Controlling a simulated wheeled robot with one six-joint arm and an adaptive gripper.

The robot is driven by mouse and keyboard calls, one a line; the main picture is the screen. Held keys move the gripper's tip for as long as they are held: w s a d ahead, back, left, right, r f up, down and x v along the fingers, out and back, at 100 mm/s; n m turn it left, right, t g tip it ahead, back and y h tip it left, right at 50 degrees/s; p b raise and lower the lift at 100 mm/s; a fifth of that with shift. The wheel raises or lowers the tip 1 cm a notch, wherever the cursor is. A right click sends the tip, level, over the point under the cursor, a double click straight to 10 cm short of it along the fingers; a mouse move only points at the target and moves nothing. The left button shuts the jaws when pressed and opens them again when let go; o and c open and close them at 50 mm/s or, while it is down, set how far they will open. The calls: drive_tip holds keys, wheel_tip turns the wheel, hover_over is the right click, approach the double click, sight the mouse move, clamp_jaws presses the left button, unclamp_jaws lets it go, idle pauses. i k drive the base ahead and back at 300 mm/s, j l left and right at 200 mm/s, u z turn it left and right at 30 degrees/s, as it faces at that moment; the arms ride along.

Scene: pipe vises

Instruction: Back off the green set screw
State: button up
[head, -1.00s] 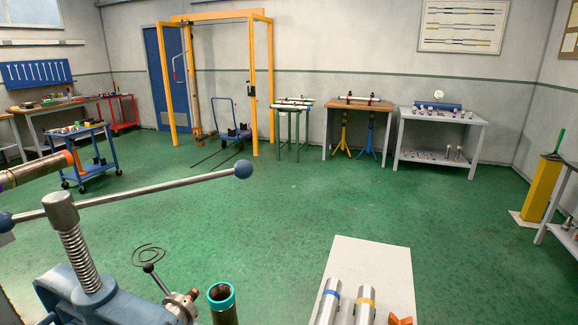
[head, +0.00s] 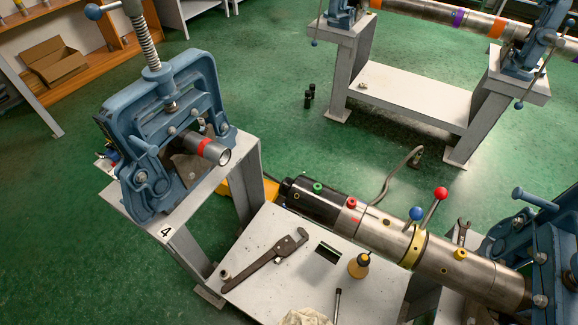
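The green set screw (head: 318,188) stands up as a small knob on the black sleeve (head: 300,194) at the left end of a thick steel pipe assembly (head: 385,230). A red set screw (head: 351,202) is on the steel part just right of it, and a yellow set screw (head: 460,254) is farther right. A yellow ring (head: 411,248) goes around the pipe near levers with a blue knob (head: 417,213) and a red knob (head: 440,193). How deep the green screw sits is too small to tell. My gripper is not in view.
A blue vise (head: 180,105) marked 4 holds a red-banded pipe (head: 207,147) at left. Another blue vise (head: 550,240) is at the right end.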

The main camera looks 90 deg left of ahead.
sight(317, 189)
drive_tip(key=u, duration=1.75)
